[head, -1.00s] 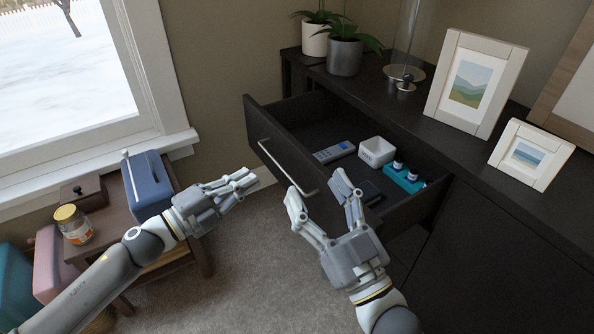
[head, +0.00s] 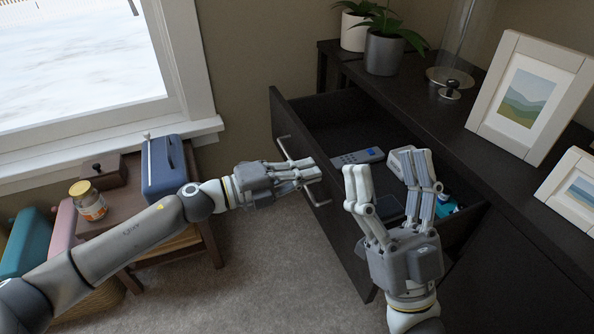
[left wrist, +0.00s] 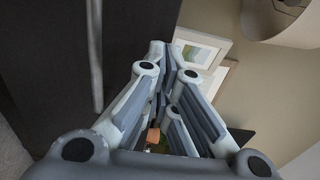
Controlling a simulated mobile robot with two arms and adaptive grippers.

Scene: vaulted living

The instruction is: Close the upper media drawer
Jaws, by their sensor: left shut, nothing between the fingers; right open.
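The upper media drawer (head: 345,226) is dark and pulled well out of the cabinet in the head view. Its metal bar handle (head: 283,149) is on the front panel. My left gripper (head: 312,173) is shut and empty, its fingertips at the drawer front beside the handle and overlapping it in view; I cannot tell whether they touch. In the left wrist view the handle (left wrist: 95,50) runs along the dark front panel, left of the fingers. My right gripper (head: 390,170) is open, above the drawer's near side, hiding part of the contents.
The cabinet top (head: 450,122) bears plants and picture frames. A small table (head: 124,208) with a blue toaster-like item (head: 163,168) stands left. Carpet (head: 285,270) is clear in front.

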